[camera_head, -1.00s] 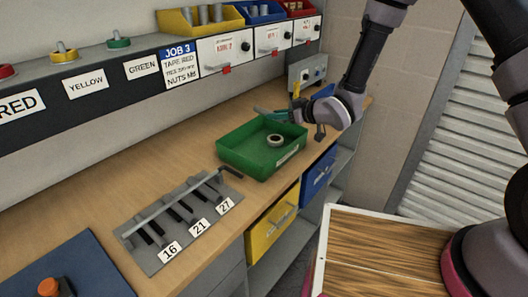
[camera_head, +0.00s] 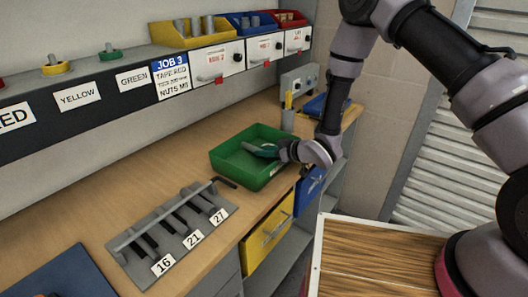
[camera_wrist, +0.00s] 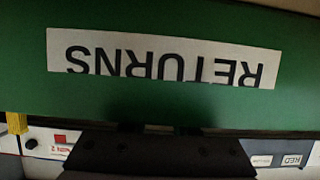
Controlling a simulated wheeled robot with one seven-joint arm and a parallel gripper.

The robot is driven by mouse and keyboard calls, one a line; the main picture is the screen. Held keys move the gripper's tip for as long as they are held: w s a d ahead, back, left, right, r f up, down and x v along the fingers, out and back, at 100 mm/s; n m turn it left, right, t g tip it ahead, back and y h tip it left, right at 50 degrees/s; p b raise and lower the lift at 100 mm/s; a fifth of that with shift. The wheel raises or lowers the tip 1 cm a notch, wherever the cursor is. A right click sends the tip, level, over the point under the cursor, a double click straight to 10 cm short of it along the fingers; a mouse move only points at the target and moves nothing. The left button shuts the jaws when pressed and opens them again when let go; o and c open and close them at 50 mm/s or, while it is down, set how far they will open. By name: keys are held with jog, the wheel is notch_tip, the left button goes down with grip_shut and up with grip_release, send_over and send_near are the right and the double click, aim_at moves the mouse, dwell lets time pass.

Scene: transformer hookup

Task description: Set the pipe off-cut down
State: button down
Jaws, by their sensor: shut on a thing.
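The piece points left over the inside of the green tray (camera_head: 226,172). I cannot tell whether it touches the tray floor. In the wrist view a green tray wall (camera_wrist: 160,105) with an upside-down RETURNS label (camera_wrist: 165,57) fills much of the picture. The dark gripper body shows below it, and the held piece cannot be made out there.
A grey rack (camera_head: 150,238) marked 16, 21 and 27 lies left of the tray. A grey cup (camera_head: 288,120) and a grey box (camera_head: 298,84) stand behind it. Yellow (camera_head: 268,238) and blue (camera_head: 309,190) drawers are below the bench edge. Bare wood lies left of the tray.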

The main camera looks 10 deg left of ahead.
jog(key=shift+f, duration=0.1)
jog(key=shift+d+f, duration=0.15)
jog(key=shift+f, duration=0.45)
jog(key=c, duration=0.7)
grip_release()
jog(key=shift+s+f, duration=0.1)
jog(key=shift+s, duration=0.05)
jog(key=shift+r, duration=0.2)
jog(key=v, duration=0.6)
jog(key=r+v, duration=0.1)
jog(key=v, duration=0.5)
jog(key=shift+r, duration=0.15)
